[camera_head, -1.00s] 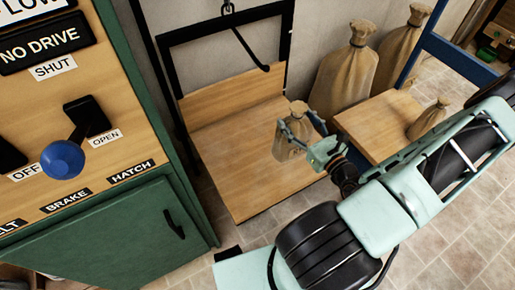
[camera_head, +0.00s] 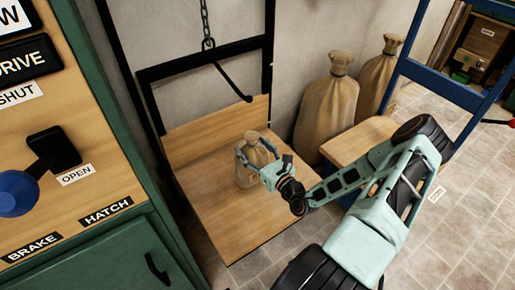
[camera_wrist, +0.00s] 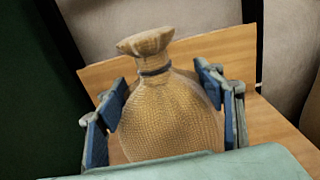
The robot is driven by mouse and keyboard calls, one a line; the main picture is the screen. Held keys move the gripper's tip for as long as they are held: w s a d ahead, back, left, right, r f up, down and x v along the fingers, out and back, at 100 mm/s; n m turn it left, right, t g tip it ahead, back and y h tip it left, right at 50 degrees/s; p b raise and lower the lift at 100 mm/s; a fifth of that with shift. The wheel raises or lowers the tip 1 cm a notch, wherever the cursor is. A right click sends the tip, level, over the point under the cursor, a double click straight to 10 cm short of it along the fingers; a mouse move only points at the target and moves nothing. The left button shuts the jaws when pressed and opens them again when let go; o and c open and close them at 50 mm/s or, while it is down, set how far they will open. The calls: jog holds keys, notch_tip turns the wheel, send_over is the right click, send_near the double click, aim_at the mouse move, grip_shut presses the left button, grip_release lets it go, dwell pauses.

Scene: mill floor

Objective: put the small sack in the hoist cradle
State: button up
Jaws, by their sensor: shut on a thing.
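The small sack (camera_head: 251,165) is tan burlap, tied at the neck with a dark band. It is upright over the wooden platform of the hoist cradle (camera_head: 222,218), around the middle. My gripper (camera_head: 257,160) is shut on the sack from the right side. In the wrist view the sack (camera_wrist: 165,110) stands between the two blue-padded fingers (camera_wrist: 162,100). The cradle's wooden back board (camera_wrist: 100,72) shows behind it. I cannot tell whether the sack's base touches the platform; the gripper hides part of its lower side.
A black frame (camera_head: 200,62) with a chain (camera_head: 205,22) and a dark hooked bar rises behind the platform. Two large sacks (camera_head: 325,110) stand at the back right. A wooden bench (camera_head: 350,143) with blue posts is to the right. A green control cabinet (camera_head: 110,255) stands at the left.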

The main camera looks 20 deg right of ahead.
jog(key=shift+w+a+f, duration=0.15)
jog(key=shift+w+f, duration=0.05)
jog(key=shift+w, duration=0.1)
jog(key=shift+w+f+b, duration=0.15)
jog(key=shift+f+b, duration=0.65)
jog(key=shift+f, duration=0.95)
jog(key=o, duration=2.1)
jog(key=shift+f, duration=0.15)
